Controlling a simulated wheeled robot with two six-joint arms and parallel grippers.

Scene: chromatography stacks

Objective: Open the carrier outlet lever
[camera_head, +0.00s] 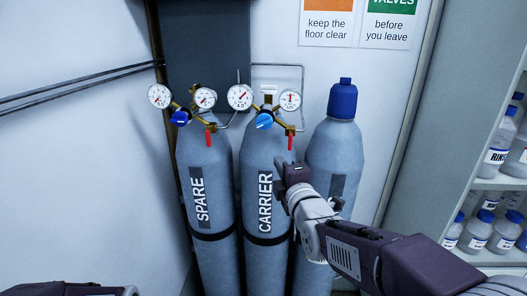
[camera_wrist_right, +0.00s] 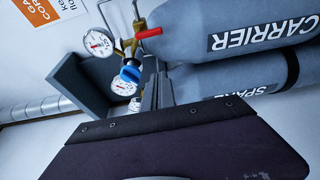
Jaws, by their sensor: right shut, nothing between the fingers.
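The CARRIER cylinder (camera_head: 262,220) stands in the middle, a grey bottle with a brass regulator and a blue knob (camera_head: 264,121). Its red outlet lever (camera_head: 291,139) hangs straight down below the right gauge. In the right wrist view the red lever (camera_wrist_right: 148,33) sits above the fingers, beside the blue knob (camera_wrist_right: 130,73). My right gripper (camera_head: 279,168) is shut and empty, in front of the cylinder and a little below the lever. In the head view a gap shows between them. My left gripper is out of view; only part of that arm shows at the bottom left.
The SPARE cylinder (camera_head: 205,235) has its own gauges and red lever (camera_head: 208,138) on the left. A blue-capped cylinder (camera_head: 336,150) stands on the right, partly behind my right arm. Shelves with bottles (camera_head: 500,153) line the right side. Thin tubing (camera_head: 302,80) rises behind the carrier regulator.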

